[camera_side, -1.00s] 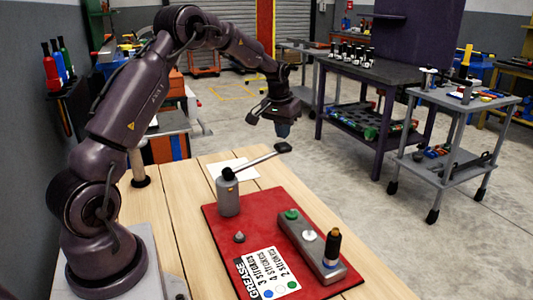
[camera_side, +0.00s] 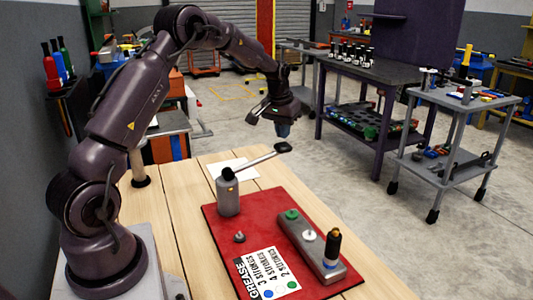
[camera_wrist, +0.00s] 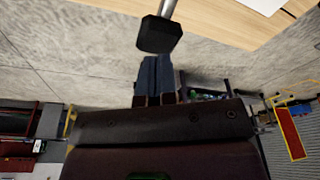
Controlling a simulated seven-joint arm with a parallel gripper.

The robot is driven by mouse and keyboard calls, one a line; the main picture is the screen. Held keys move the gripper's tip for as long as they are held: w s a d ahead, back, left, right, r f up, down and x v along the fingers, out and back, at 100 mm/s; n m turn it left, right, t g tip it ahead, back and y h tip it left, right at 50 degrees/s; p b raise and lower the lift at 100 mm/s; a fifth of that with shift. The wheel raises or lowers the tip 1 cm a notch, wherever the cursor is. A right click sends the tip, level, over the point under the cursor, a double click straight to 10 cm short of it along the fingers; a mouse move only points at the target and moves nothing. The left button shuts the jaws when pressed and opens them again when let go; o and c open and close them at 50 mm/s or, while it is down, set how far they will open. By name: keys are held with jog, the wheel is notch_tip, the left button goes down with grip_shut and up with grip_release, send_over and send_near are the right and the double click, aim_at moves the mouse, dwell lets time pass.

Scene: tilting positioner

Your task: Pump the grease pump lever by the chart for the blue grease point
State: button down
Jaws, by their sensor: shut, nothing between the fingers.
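The grease pump is a grey cylinder (camera_side: 228,198) on a red board. Its lever (camera_side: 252,162) slants up to the right and ends in a black grip. The grip also shows in the wrist view (camera_wrist: 159,35). My gripper (camera_side: 283,130) is shut and empty, above the grip and apart from it. Its closed fingers (camera_wrist: 157,80) show below the grip in the wrist view. The chart (camera_side: 267,274) reads 3, 4 and 2 strokes, lined up with blue, white and green dots. A grey block (camera_side: 318,250) bears green and white points and a dark orange-topped cylinder (camera_side: 332,245) over a blue one.
The red board (camera_side: 262,211) lies on a wooden table (camera_side: 182,212). A small grey cone-shaped fitting (camera_side: 239,237) stands on the board. A white sheet (camera_side: 232,168) lies behind the pump. A grey cart (camera_side: 455,103) and a dark workbench (camera_side: 372,70) stand beyond the table.

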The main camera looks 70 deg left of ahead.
jog(key=shift+s+d+x, duration=0.15)
jog(key=shift+s+x, duration=0.1)
jog(key=shift+x, duration=1.05)
jog(key=shift+s+d+x, duration=0.1)
jog(key=shift+s+x, duration=0.15)
jog(key=shift+x, duration=1.1)
jog(key=shift+s+d+x, duration=0.15)
jog(key=shift+s+x, duration=0.15)
jog(key=shift+x, duration=1)
jog(key=w+a+v, duration=0.1)
jog(key=w+v, duration=0.1)
jog(key=v, duration=1.2)
jog(key=shift+w+a+r, duration=0.2)
jog(key=shift+w+r, duration=0.2)
jog(key=shift+f, duration=0.25)
jog(key=shift+s+d+x, duration=0.1)
jog(key=shift+s+x, duration=0.1)
jog(key=shift+x, duration=0.8)
jog(key=shift+s+d+x, duration=0.1)
jog(key=shift+s+x, duration=0.05)
jog(key=shift+x, duration=0.9)
jog(key=shift+s+d+x, duration=0.1)
jog(key=shift+s+x, duration=0.1)
jog(key=shift+x, duration=0.8)
jog(key=shift+f, duration=0.2)
